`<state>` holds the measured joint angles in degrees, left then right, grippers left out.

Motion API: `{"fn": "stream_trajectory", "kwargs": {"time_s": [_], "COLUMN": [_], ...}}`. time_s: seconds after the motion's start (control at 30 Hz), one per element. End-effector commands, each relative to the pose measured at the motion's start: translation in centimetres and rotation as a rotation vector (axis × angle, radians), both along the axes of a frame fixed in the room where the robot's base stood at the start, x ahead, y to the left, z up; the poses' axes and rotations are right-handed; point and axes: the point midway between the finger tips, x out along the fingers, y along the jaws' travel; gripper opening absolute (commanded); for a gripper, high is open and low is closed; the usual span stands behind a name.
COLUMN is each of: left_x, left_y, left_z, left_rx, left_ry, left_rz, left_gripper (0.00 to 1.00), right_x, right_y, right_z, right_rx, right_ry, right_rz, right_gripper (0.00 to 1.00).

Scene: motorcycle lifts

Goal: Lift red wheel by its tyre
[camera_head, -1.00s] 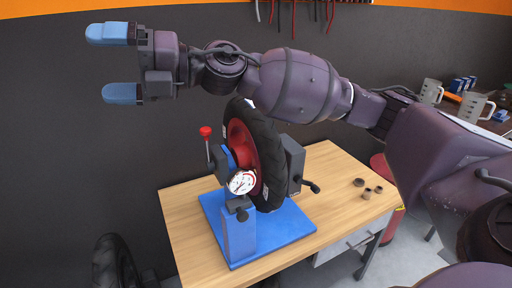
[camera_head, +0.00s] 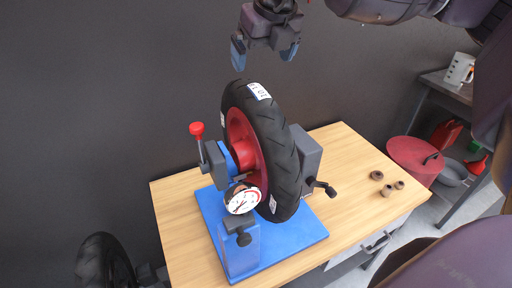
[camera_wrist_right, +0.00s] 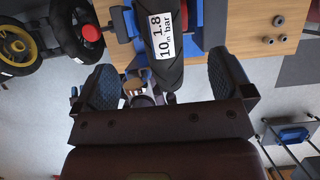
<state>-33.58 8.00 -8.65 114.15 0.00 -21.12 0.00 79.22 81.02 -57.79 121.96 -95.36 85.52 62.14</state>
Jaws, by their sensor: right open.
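The red wheel (camera_head: 243,142) with its black tyre (camera_head: 273,135) stands upright in a blue stand (camera_head: 240,248) with a dial gauge (camera_head: 242,199) in front. My right gripper (camera_head: 264,54) is open and empty above the top of the tyre, with its blue fingertips pointing down. In the right wrist view, the tyre (camera_wrist_right: 163,73) with a white pressure label lies between the two open fingers (camera_wrist_right: 165,88), apart from both. My left gripper is not in view.
The stand sits on a wooden table (camera_head: 179,228). A red-knobbed lever (camera_head: 197,130) rises beside the wheel. Small brown rings (camera_head: 386,190) lie at the table's right. Another tyre (camera_head: 103,262) is at lower left.

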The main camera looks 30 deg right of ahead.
Motion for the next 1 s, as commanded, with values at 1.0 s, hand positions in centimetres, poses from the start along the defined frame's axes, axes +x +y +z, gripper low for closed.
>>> {"fn": "stream_trajectory", "kwargs": {"time_s": [1.0], "left_x": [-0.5], "left_y": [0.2], "left_z": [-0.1], "left_rx": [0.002], "left_ry": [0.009], "left_rz": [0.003], "left_gripper": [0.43], "right_x": [3.8], "right_y": [-0.3], "right_z": [-9.7], "right_rx": [0.013], "right_ry": [0.003], "right_rz": [-0.021], "right_gripper": [0.98]}}
